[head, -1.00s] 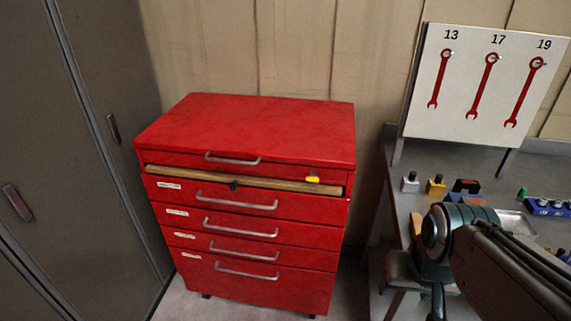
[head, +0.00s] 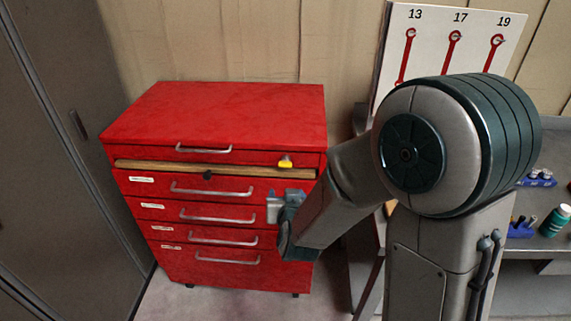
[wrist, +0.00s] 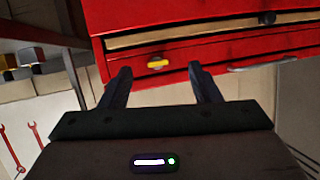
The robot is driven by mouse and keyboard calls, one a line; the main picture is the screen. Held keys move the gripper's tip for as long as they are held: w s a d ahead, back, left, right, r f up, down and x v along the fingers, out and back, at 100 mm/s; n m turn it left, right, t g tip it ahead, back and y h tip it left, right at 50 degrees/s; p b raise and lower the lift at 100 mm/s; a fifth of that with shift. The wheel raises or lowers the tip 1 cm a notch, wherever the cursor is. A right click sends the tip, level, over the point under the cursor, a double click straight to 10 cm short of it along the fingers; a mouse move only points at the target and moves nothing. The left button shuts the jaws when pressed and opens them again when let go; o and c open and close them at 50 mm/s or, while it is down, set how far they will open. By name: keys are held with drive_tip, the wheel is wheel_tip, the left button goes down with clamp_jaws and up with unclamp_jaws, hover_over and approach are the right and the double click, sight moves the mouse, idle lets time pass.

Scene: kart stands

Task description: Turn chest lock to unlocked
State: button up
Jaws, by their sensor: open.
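The red chest (head: 215,115) stands against the back wall, with its drawers facing me. The yellow lock knob (head: 286,164) sits at the right of its front, below the top lid and by the wooden strip. In the wrist view, which looks upside down, the lock knob (wrist: 157,63) lies flat across, between and beyond my fingertips. My gripper (head: 276,207) is in front of the drawers, below the lock in the head view. In the wrist view my gripper (wrist: 160,72) is open and empty, with its fingers apart from the knob.
A small dark knob (head: 208,176) sits at the middle of the wooden strip (head: 160,168). Several metal drawer handles (head: 212,191) stick out from the front. A grey cabinet (head: 60,150) is close on the left. A workbench and wrench board (head: 430,50) stand right, partly hidden by my arm.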

sight(285, 166)
drive_tip(key=shift+w+a+f+m+t+h+p, duration=0.15)
drive_tip(key=shift+w+t+h+p, duration=0.5)
drive_tip(key=shift+w, duration=1.3)
drive_tip(key=shift+w+a+f+m+t+h+p, duration=0.1)
drive_tip(key=shift+w+a+m+t+h+p, duration=0.15)
drive_tip(key=shift+w+t+p, duration=1.2)
drive_tip(key=shift+w+a+f+m+t+h+p, duration=0.2)
drive_tip(key=shift+w+h, duration=0.3)
drive_tip(key=shift+w, duration=1.95)
drive_tip(key=shift+r, duration=0.1)
drive_tip(key=c, duration=1)
